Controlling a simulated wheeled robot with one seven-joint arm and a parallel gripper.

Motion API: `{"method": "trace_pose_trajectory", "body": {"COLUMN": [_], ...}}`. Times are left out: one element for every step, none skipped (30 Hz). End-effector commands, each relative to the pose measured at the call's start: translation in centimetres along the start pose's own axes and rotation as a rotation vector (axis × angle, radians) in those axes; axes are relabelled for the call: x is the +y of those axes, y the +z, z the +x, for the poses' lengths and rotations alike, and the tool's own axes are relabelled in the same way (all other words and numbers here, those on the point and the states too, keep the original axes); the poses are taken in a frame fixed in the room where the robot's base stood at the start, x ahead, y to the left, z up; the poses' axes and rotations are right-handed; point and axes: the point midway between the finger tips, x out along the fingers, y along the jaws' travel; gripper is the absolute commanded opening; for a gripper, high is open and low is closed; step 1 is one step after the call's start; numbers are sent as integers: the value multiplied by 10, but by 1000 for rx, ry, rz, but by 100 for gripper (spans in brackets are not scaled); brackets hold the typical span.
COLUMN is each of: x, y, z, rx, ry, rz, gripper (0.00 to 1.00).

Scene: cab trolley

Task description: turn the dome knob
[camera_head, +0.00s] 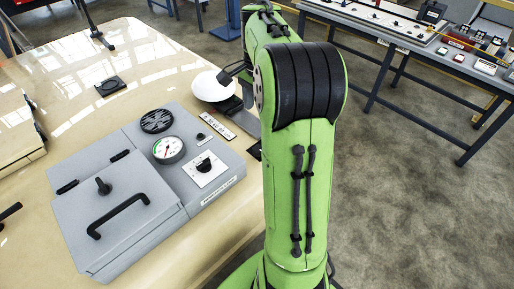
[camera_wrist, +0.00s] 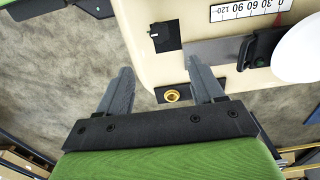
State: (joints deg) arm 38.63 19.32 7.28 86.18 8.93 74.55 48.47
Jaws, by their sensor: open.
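A smooth white dome (camera_head: 213,86) sits on the cream table in the head view, left of my arm. It also shows, cut off, at the right edge of the wrist view (camera_wrist: 301,50). I cannot tell whether this dome is the knob itself. My gripper (camera_wrist: 158,72) is open and empty in the wrist view, its fingers pointing toward the cream table's edge. The dome lies to the right of the fingers, apart from them. A small black square plate (camera_wrist: 166,38) with a pale mark and a brass ring (camera_wrist: 173,95) lie nearer the fingers. My arm hides the gripper in the head view.
A grey panel box (camera_head: 125,215) with a handle, a gauge (camera_head: 168,149) and a black knob (camera_head: 205,165) stands on the table. A scale strip (camera_wrist: 250,8) and a black clamp (camera_wrist: 262,48) are close to the dome. A blue-grey workbench (camera_head: 400,35) stands back right; open floor lies between.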

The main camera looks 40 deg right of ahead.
Motion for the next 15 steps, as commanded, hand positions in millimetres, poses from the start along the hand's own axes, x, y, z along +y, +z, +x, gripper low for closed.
{"method": "trace_pose_trajectory", "body": {"x": [0,1,1,1,1,1,1,1,1,1,1,1,1,1,1], "y": [1,1,1,1,1,1,1,1,2,2,2,2,2,2,2], "z": [9,15,24,32,40,51,58,66,76,84,92,101,109,116,124], "rx": [-1,-2,-2,-3,-2,-2,-3,-2,-3,-2,-3,-2,-2,-3,-2], "ry": [2,3,3,4,4,3,4,3,4,3,4,3,2,3,2], "rz": [-2,-2,-2,-3,-3,-4,-5,-5,-6,-6,-6,-6,-6,-7,-7], "gripper": [67,67,67,67,67,67,67,67,67,67,67,67,67,67,67]}}
